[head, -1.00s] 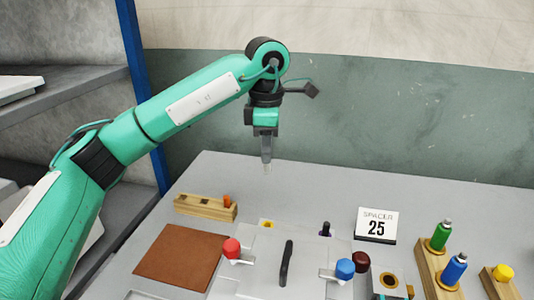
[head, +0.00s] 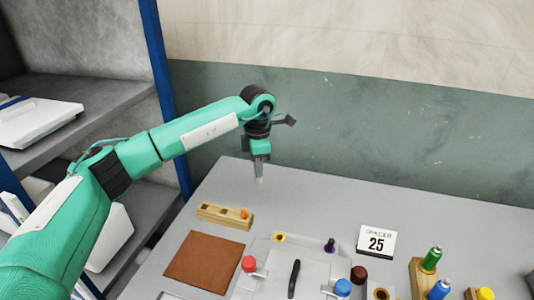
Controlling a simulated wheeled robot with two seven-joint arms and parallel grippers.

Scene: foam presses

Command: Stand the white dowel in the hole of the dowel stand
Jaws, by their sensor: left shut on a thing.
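My left gripper (head: 260,167) points down over the far left part of the table. It is shut on a small pale piece, most likely the white dowel (head: 260,180), of which only a short tip shows below the fingers. The tip appears above the tabletop, behind and right of a long wooden block (head: 225,215). That block has dark openings in its top and an orange peg at its right end. A second block with a ringed hole (head: 381,294) is cut by the bottom edge. I cannot tell which is the dowel stand. My right gripper is out of view.
A grey fixture with a black handle (head: 295,279), red knob (head: 249,264) and blue knob (head: 342,288) fills the front middle. A brown mat (head: 205,262) lies left. The back table is clear.

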